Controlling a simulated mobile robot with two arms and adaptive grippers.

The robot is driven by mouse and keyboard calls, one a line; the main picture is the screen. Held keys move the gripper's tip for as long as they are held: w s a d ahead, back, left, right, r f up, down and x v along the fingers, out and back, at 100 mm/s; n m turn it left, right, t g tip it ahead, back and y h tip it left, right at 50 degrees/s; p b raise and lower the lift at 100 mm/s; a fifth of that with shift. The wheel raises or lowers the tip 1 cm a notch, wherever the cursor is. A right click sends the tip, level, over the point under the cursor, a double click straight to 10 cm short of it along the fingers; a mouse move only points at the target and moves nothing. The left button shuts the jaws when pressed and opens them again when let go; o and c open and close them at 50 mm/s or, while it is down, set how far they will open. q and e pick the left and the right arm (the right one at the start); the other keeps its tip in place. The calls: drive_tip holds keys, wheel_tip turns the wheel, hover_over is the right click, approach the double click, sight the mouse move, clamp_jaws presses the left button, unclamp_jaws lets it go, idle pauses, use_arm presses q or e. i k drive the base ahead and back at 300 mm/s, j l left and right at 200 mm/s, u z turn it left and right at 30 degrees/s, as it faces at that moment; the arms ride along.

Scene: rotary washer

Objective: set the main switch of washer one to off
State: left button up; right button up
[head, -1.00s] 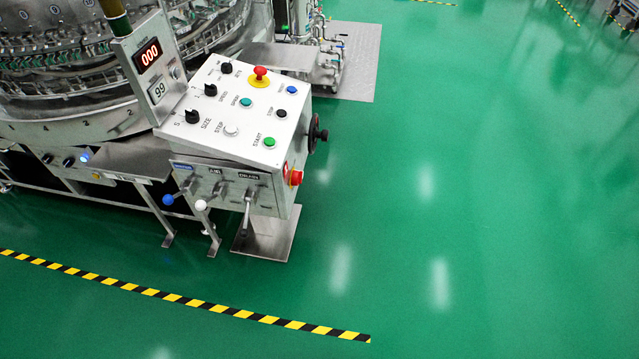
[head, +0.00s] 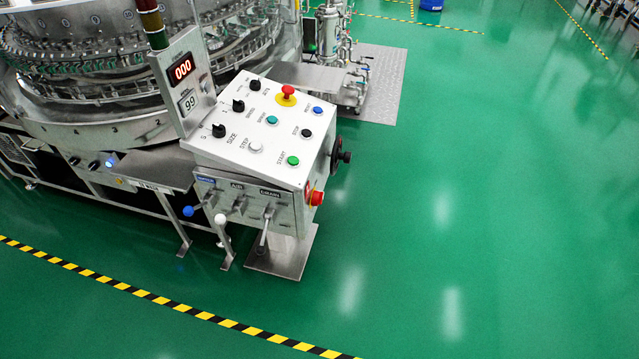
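The washer's control console (head: 255,130) stands left of centre in the head view, with a sloped top panel of knobs and buttons. A red knob (head: 317,198) sits low on the console's right side face; it may be the main switch, but its label and setting are too small to read. A red mushroom button on a yellow base (head: 287,93) is on the top panel. Neither of my grippers is in view.
A display post (head: 184,85) reads 000 and 99. Three levers, including a blue-tipped one (head: 188,211), stick out of the console's front. A black handwheel (head: 338,156) juts from its right side. Green floor (head: 480,220) is clear to the right; a yellow-black stripe (head: 150,297) crosses in front.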

sight(318, 197)
drive_tip(key=i+l+u, duration=0.2)
drive_tip(key=u, duration=0.25)
drive_tip(key=i+l+u, duration=0.1)
drive_tip(key=l+u, duration=0.3)
drive_tip(key=i+l+u, duration=0.1)
drive_tip(key=l+u, duration=0.65)
drive_tip(key=u, duration=0.15)
drive_tip(key=i, duration=0.05)
